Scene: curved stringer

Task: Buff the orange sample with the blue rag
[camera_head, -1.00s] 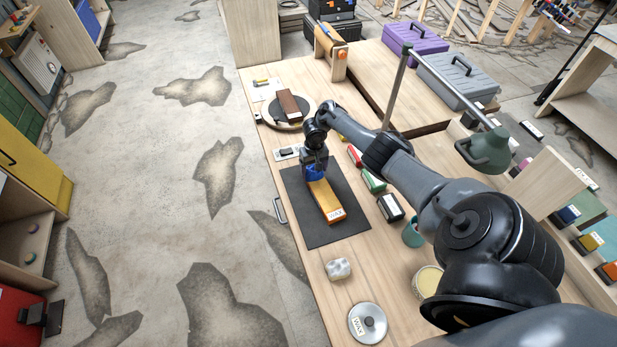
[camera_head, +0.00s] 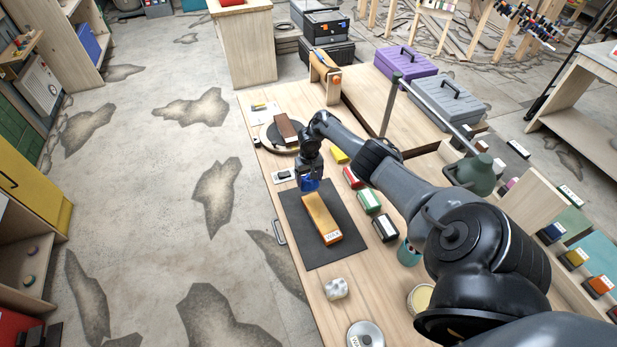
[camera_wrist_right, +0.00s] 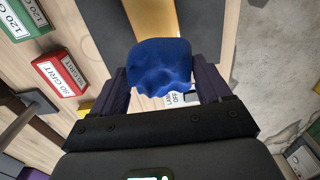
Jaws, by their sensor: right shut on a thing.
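The orange sample (camera_head: 322,217) is a long bar with a white WAX label at its near end. It lies on the dark mat (camera_head: 345,247) on the bench. My right gripper (camera_head: 308,183) is at the far end of the sample, shut on the blue rag (camera_wrist_right: 160,66). The rag also shows below the gripper in the head view (camera_head: 309,184). In the wrist view the sample (camera_wrist_right: 150,18) runs out beyond the rag, which hides part of it. I cannot tell whether the rag touches the sample. My left gripper is not in view.
Red (camera_head: 352,177), green (camera_head: 369,201) and black (camera_head: 385,228) grit blocks stand right of the mat. A round plate with a brown block (camera_head: 287,128) lies beyond it.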

